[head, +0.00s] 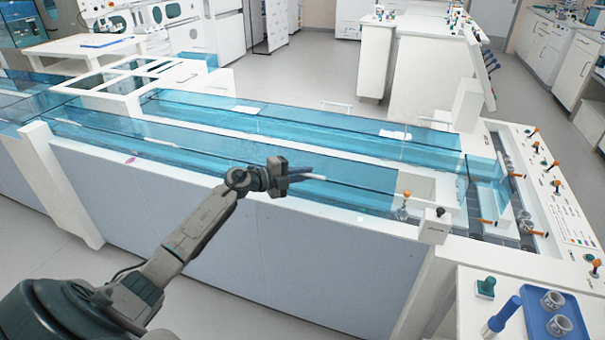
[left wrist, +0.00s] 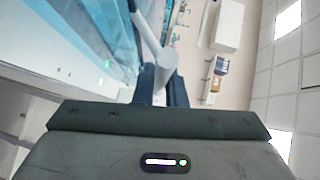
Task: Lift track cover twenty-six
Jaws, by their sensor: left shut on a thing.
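The near track cover (head: 215,158) is a long, see-through blue panel along the front of the track. A short white handle (head: 312,177) shows on it, just right of my left gripper. My left gripper (head: 290,174) is at the cover's front side and is shut on this handle. In the left wrist view the pale handle (left wrist: 160,66) runs between the two dark fingers (left wrist: 164,88). The cover appears to sit along the track; I cannot tell whether it is raised at all. No number is readable on it. My right gripper is out of view.
A second blue cover (head: 300,123) lies behind. At the right end are orange-tipped pegs (head: 556,186) and a small blue cover (head: 488,180). The floor left of the track is free.

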